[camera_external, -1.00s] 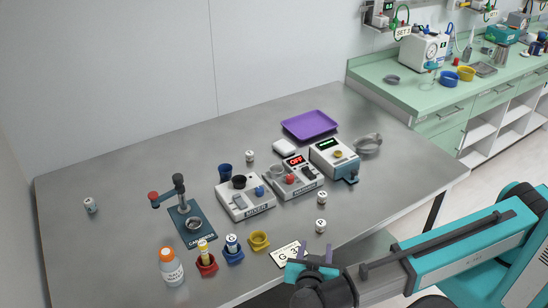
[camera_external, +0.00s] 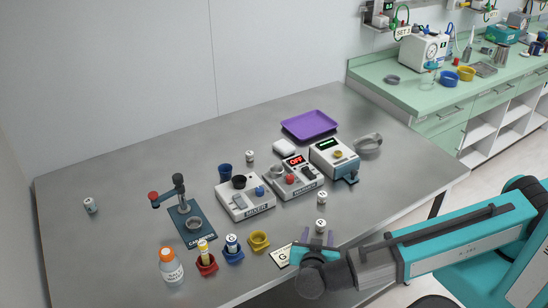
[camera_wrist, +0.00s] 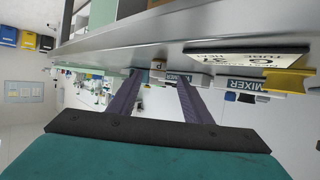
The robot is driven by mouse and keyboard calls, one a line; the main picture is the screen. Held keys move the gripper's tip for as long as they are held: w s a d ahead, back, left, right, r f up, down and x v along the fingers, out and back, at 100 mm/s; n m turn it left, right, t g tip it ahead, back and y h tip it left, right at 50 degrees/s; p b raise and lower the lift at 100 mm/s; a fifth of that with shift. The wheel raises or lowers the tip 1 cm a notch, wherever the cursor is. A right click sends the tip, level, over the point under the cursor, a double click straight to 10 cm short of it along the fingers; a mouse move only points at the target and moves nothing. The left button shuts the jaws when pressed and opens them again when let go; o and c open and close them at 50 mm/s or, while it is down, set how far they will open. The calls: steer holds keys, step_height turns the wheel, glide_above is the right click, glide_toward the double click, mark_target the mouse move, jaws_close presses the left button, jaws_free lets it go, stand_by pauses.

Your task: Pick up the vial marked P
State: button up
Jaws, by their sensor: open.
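A small vial with a P on it (camera_wrist: 158,65) shows in the wrist view at the table edge, between my fingertips and beyond them. In the external view a small pale vial (camera_external: 321,226) stands just past my fingers; its mark is too small to read there. My gripper (camera_external: 318,238) is open and empty, low at the front edge of the table. Its two purple fingers also show in the wrist view (camera_wrist: 159,75), apart, with nothing held between them. A similar vial (camera_external: 321,198) stands farther back.
The mixer (camera_external: 245,200), a device reading OFF (camera_external: 293,179) and another device (camera_external: 335,159) stand behind. A purple tray (camera_external: 309,125) is at the back.

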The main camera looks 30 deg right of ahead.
mark_target(320, 228)
steer(key=shift+d+p+x, duration=0.2)
steer(key=shift+p+x, duration=0.9)
steer(key=shift+x, duration=1.35)
steer(key=c, duration=1.1)
